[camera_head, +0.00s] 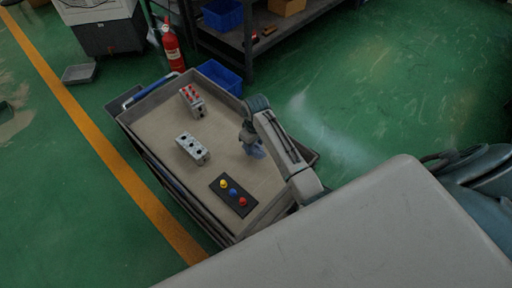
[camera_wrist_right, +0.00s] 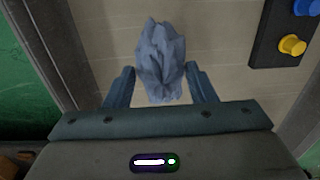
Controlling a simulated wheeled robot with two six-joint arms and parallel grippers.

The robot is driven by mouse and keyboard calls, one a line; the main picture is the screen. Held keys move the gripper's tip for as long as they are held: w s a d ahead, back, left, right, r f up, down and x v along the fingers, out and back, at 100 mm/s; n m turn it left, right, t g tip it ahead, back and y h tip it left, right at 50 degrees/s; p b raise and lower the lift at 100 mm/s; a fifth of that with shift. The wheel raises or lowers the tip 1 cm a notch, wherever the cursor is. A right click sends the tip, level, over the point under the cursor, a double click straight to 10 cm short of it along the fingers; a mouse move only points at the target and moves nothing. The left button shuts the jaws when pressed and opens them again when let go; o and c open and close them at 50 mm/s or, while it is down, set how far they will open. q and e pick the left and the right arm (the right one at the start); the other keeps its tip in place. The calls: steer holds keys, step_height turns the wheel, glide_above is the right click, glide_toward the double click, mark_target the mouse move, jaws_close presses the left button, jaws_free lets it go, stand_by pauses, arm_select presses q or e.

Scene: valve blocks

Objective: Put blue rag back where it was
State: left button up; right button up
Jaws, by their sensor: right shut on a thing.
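A crumpled blue rag (camera_wrist_right: 161,62) is between the fingers of my right gripper (camera_wrist_right: 162,88) in the right wrist view. In the head view the rag (camera_head: 257,152) shows just below my right gripper (camera_head: 250,141), over the right side of the cart's tray. The gripper is shut on the rag. I cannot tell whether the rag touches the tray surface. My left gripper is not in view.
The cart (camera_head: 215,150) holds a block with red parts (camera_head: 192,98), a grey block with dark holes (camera_head: 192,148) and a dark panel (camera_head: 234,195) with yellow, blue and red knobs. A blue bin (camera_head: 221,77) and a fire extinguisher (camera_head: 172,46) stand behind the cart.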

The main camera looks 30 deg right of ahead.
mark_target(256, 150)
steer(key=shift+s+d+p, duration=0.15)
steer(key=shift+s+p, duration=0.15)
steer(key=shift+s, duration=0.2)
step_height(256, 150, down, 3)
steer(key=shift+w+r+p, duration=0.1)
steer(key=shift+r+p, duration=0.1)
steer(key=shift+p, duration=0.2)
steer(key=shift+f, duration=0.5)
steer(key=o, duration=0.9)
steer(key=shift+r, duration=0.1)
step_height(256, 150, up, 12)
steer(key=shift+w+d+f+b, duration=0.1)
steer(key=shift+d+b, duration=0.05)
steer(key=shift+b, duration=0.85)
